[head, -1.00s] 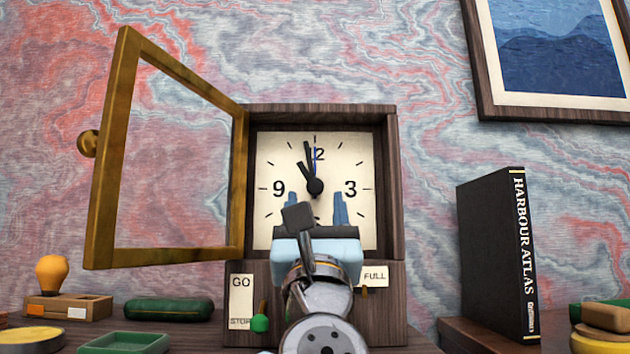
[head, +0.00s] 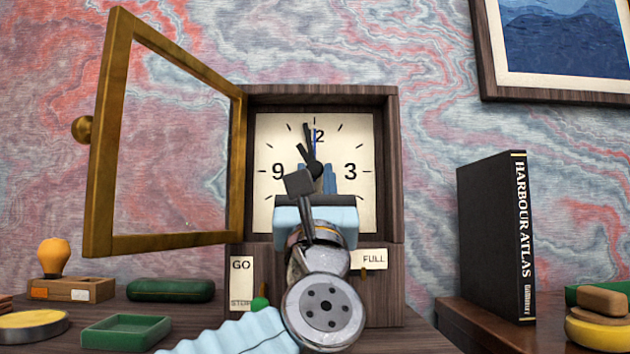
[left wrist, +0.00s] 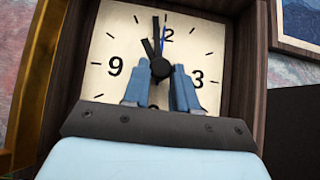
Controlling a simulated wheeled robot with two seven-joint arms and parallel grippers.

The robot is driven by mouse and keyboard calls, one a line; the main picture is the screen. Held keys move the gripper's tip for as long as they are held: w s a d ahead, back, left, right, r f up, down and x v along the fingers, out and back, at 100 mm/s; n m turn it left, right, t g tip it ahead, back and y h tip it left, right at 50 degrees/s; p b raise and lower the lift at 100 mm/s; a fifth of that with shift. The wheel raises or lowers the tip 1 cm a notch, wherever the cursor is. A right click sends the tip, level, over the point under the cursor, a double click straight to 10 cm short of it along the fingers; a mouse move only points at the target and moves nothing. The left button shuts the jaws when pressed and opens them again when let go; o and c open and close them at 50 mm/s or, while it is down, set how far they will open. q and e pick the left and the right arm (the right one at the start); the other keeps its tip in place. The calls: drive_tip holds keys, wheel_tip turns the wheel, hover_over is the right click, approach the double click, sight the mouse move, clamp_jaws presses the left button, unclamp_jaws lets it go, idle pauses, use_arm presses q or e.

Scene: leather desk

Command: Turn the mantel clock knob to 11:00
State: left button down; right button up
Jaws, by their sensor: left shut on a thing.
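The mantel clock (head: 393,220) stands upright with its brass-framed glass door (head: 103,180) swung open to the left. Its cream dial (head: 275,145) shows the short black hand near 11 and the long black hand just left of 12. A thin blue hand points at about 12. The dark round knob (left wrist: 160,68) is at the dial's centre. My left gripper (left wrist: 161,72) reaches in from below, with its blue fingertips either side of the knob, shut on it. In the head view the gripper (head: 322,174) partly covers the lower dial. My right gripper is out of view.
A GO/STOP plate (head: 241,280) with a green-tipped lever (head: 259,303) and a FULL plate (head: 369,259) sit on the clock's base. A green tray (head: 125,334), green case (head: 170,290) and wooden stamp box (head: 73,288) lie left. A black book (head: 485,240) stands right.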

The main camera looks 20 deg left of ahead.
use_arm(q)
drive_tip(key=shift+a+f+m+t+h+b, duration=0.1)
drive_tip(key=shift+f+m+t+h+b, duration=0.05)
drive_tip(key=shift+m+h+b, duration=0.4)
drive_tip(key=shift+a+f+m+t+h+b, duration=0.1)
drive_tip(key=shift+m+t+h+b, duration=0.05)
drive_tip(key=shift+m+h+b, duration=0.35)
drive_tip(key=m+h, duration=0.2)
drive_tip(key=m, duration=0.1)
drive_tip(key=shift+r+h, duration=0.2)
drive_tip(key=shift+h, duration=0.05)
drive_tip(key=shift+r, duration=0.1)
drive_tip(key=c, duration=0.9)
unclamp_jaws()
